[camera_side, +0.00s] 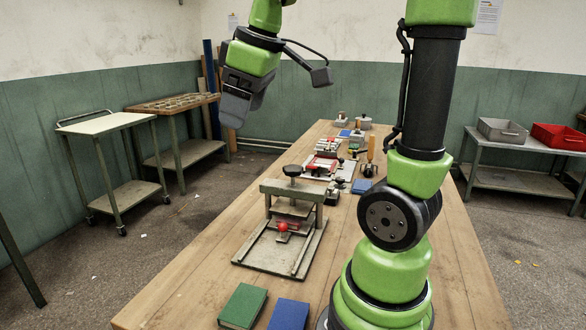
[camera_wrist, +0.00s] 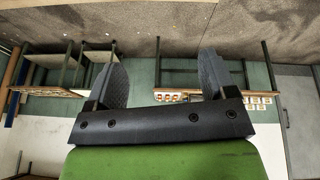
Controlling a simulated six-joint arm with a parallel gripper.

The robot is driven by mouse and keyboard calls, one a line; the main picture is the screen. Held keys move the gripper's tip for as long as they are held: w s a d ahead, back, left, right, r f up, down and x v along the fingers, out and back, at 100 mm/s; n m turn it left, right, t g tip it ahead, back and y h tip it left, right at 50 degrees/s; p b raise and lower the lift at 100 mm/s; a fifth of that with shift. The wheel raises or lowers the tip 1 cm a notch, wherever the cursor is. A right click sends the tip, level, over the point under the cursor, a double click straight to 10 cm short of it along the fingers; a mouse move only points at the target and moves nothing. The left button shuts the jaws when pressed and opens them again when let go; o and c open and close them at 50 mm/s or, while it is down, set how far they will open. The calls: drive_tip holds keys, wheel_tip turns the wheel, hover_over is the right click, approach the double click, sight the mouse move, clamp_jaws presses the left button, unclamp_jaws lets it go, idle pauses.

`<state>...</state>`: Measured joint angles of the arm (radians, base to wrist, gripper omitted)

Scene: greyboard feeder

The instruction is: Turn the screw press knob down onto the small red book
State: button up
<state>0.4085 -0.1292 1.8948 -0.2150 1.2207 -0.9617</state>
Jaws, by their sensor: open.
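The screw press stands on the wooden bench in the side view, with its dark round knob (camera_side: 292,170) on top of a grey crossbar (camera_side: 291,188). A pressing plate (camera_side: 292,208) hangs under the crossbar above the flat base (camera_side: 262,257). A red ball (camera_side: 283,227) sits at the front of the press. I cannot make out the small red book for certain; a red piece (camera_side: 318,164) lies behind the press. My gripper (camera_side: 234,112) is high in the air, left of and above the press. In the wrist view my gripper (camera_wrist: 163,72) has its fingers apart with nothing between them.
A green book (camera_side: 242,305) and a blue book (camera_side: 288,313) lie at the bench's near end. Several tools and small blocks crowd the bench behind the press. A cart (camera_side: 100,124) stands left; grey (camera_side: 502,130) and red (camera_side: 560,136) bins stand on a right table.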

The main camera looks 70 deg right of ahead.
drive_tip(key=w+d+f+n+g, duration=0.2)
drive_tip(key=d+f+n+g, duration=0.15)
drive_tip(key=d, duration=1.05)
drive_tip(key=n, duration=0.4)
hover_over(293, 167)
wheel_tip(293, 167, down, 5)
drive_tip(key=shift+m+g, duration=0.25)
wheel_tip(293, 167, down, 10)
drive_tip(key=shift+r, duration=0.1)
drive_tip(key=c, duration=0.9)
